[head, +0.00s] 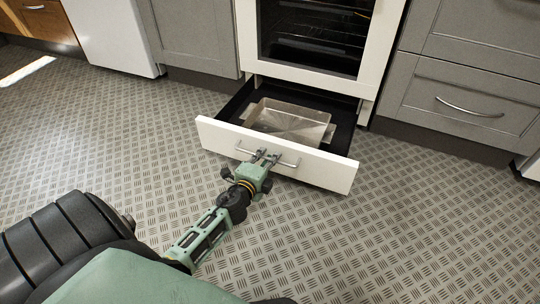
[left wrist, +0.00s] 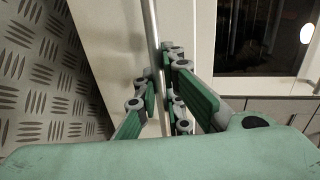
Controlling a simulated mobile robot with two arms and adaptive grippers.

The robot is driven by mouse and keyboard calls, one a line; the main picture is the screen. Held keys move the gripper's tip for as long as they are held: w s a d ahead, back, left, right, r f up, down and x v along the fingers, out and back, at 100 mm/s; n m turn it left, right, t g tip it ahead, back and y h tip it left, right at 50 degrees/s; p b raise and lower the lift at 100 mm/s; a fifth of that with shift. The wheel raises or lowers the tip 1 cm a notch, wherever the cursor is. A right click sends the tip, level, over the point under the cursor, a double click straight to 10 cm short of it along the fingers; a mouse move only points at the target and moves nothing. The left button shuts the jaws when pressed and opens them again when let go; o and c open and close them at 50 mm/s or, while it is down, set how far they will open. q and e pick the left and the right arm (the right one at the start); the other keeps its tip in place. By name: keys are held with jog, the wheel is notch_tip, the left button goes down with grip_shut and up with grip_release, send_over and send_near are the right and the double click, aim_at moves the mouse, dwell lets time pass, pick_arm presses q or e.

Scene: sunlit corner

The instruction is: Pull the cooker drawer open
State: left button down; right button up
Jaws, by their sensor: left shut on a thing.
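The cooker drawer (head: 330,171) has a white front and stands pulled out from under the white cooker (head: 378,50). A metal baking tin (head: 290,120) lies inside it. My left gripper (head: 266,156) is shut on the drawer's bar handle (head: 288,164). In the left wrist view the green fingers (left wrist: 160,95) close around the thin metal handle (left wrist: 152,25), with the white drawer front (left wrist: 100,40) behind it. My right gripper is in neither view.
Grey cabinets stand on both sides of the cooker, with a handled drawer (head: 470,108) at the right. A white appliance (head: 110,35) stands at the left. The patterned floor (head: 400,240) in front is clear apart from my own body.

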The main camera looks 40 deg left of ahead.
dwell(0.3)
pick_arm(q)
jog(key=c, duration=1.8)
grip_release()
jog(key=shift+c, duration=0.2)
